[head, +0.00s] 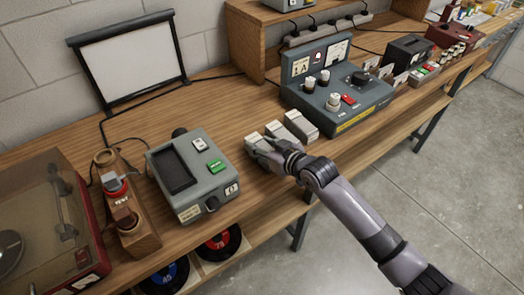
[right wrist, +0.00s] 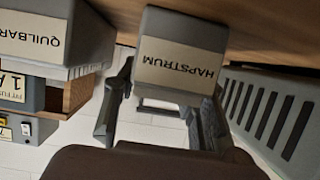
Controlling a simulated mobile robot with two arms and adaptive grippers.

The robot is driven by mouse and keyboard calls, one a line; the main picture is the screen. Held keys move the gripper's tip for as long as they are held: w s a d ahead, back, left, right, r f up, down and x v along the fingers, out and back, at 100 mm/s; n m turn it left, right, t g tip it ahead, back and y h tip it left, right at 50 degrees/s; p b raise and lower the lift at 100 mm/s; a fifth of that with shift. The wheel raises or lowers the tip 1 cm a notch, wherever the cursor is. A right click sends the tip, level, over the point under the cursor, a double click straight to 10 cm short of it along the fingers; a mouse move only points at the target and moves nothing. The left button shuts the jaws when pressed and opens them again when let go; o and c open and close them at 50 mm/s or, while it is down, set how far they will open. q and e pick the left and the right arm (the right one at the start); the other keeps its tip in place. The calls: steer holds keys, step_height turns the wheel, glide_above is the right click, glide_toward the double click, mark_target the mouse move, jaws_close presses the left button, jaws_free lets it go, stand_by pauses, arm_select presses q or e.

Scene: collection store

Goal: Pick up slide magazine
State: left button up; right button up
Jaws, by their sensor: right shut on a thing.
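My right gripper (head: 270,155) is at the table's front edge, shut on a grey slide magazine (head: 256,142). In the right wrist view this magazine (right wrist: 180,50) has a cream label reading HAPSTRUM, upside down, and sits between the two fingers (right wrist: 172,100). It appears at table height; I cannot tell whether it touches the wood. A similar magazine (head: 301,124), pale on top, stands to the right in the head view. One labelled QUILBAR (right wrist: 35,30) shows at the left of the right wrist view. My left gripper is not in view.
A grey slide viewer (head: 188,185) with a green button stands left of the magazines. A control box (head: 340,100) with knobs stands to the right. A small white screen (head: 132,65) stands behind. Records (head: 220,243) sit on the shelf below. Open floor lies in front.

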steer(key=c, duration=0.5)
steer(key=shift+r, duration=0.1)
